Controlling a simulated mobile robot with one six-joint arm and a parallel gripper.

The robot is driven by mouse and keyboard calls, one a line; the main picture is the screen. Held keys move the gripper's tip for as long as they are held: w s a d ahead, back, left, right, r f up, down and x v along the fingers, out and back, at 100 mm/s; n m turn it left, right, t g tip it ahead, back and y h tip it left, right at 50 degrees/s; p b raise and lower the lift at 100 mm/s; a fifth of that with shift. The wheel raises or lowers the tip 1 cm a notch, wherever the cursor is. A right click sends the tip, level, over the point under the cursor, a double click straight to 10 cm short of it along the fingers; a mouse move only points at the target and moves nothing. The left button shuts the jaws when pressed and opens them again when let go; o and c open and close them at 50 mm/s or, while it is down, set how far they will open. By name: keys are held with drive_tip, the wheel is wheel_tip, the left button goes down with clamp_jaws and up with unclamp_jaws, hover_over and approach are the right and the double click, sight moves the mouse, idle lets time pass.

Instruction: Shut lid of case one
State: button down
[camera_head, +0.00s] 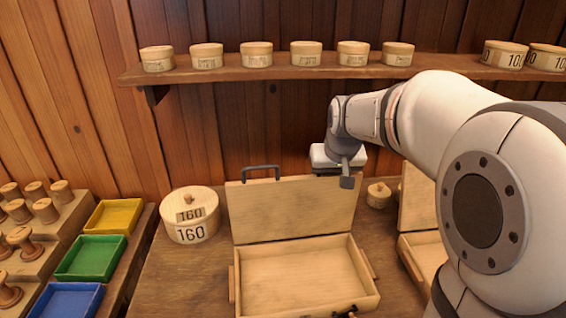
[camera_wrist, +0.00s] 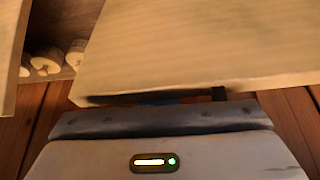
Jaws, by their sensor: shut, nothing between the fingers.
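An open wooden case (camera_head: 237,283) stands on the bench in the middle of the head view, its inside empty. Its lid (camera_head: 290,212) stands up at the back, with a dark handle (camera_head: 261,168) at its upper left. My gripper (camera_head: 347,182) is shut and empty at the lid's top right corner. In the wrist view a pale wooden panel (camera_wrist: 200,45), likely this lid, lies close in front of my gripper (camera_wrist: 165,118); I cannot tell if they touch. A second open case (camera_head: 428,250) at the right is partly hidden by my arm. No number shows on either case.
A round box marked 160 (camera_head: 190,215) stands left of the case, and a small round lidded pot (camera_head: 378,195) behind it to the right. A shelf (camera_head: 300,73) with several round boxes runs above. Yellow (camera_head: 114,217), green (camera_head: 90,258) and blue (camera_head: 66,301) trays lie left.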

sight(332, 189)
drive_tip(key=shift+s+d+f+g, duration=0.1)
drive_tip(key=shift+s+f+g, duration=0.05)
drive_tip(key=shift+s+f, duration=0.5)
drive_tip(key=shift+s+f+g, duration=0.15)
drive_tip(key=shift+s+f, duration=0.25)
drive_tip(key=shift+s, duration=0.45)
drive_tip(key=shift+w+f, duration=0.1)
drive_tip(key=shift+w, duration=0.4)
drive_tip(key=shift+r, duration=0.4)
drive_tip(key=shift+s+r+p, duration=0.1)
drive_tip(key=shift+r+p, duration=2.75)
drive_tip(key=shift+r, duration=1.2)
